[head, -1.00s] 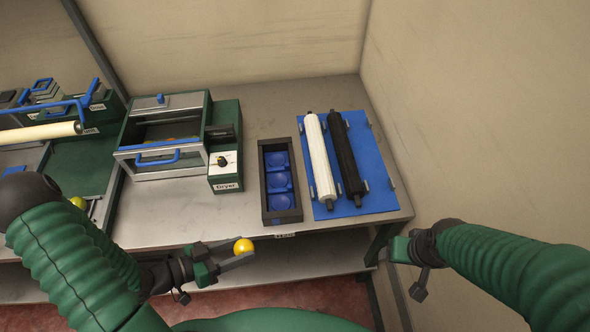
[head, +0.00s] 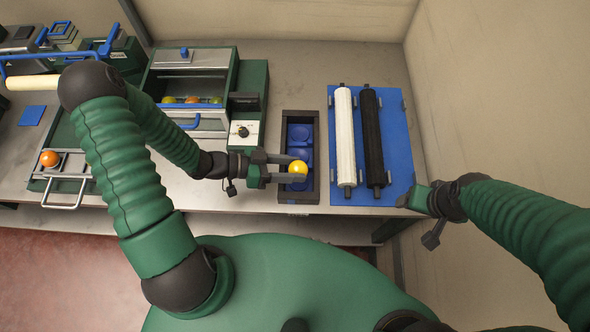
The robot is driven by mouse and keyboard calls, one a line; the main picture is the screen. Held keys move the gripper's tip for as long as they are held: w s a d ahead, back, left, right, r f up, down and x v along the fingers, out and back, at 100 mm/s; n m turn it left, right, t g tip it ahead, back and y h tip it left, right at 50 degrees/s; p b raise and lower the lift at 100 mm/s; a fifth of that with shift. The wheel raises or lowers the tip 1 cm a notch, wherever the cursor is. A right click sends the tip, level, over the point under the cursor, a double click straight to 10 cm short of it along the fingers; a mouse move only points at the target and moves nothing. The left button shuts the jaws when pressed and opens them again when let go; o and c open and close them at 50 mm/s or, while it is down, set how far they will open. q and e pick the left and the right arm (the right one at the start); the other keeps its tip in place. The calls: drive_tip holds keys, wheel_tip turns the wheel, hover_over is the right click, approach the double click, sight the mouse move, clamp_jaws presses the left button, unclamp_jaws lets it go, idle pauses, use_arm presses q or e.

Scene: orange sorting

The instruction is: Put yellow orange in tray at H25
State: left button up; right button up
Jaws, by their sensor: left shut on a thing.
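I cannot tell whether the orange touches the tray. The label H25 cannot be read. My right gripper (head: 420,199) is at the right, beside the blue board; its fingers are not clear.
A blue board (head: 399,145) with a white roller (head: 344,135) and a black roller (head: 374,135) lies right of the tray. A green dryer (head: 251,90) with several fruits inside stands left. An orange fruit (head: 49,158) sits in a small holder at far left.

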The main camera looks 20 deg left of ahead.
use_arm(q)
wheel_tip(320, 180, down, 3)
drive_tip(key=shift+a+f, duration=0.1)
drive_tip(key=shift+a, duration=0.05)
drive_tip(key=shift+d, duration=0.35)
drive_tip(key=shift+d+f, duration=0.25)
drive_tip(key=shift+f, duration=0.1)
drive_tip(key=shift+a+f+b, duration=0.35)
drive_tip(key=shift+a+b, duration=0.05)
drive_tip(key=shift+b, duration=0.05)
drive_tip(key=o, duration=1)
drive_tip(key=shift+s, duration=0.1)
drive_tip(key=shift+c, duration=0.2)
drive_tip(key=shift+o, duration=0.8)
drive_tip(key=shift+d, duration=0.15)
use_arm(e)
drive_tip(key=shift+s+f, duration=0.25)
drive_tip(key=shift+s, duration=0.15)
use_arm(q)
drive_tip(key=shift+f, duration=0.15)
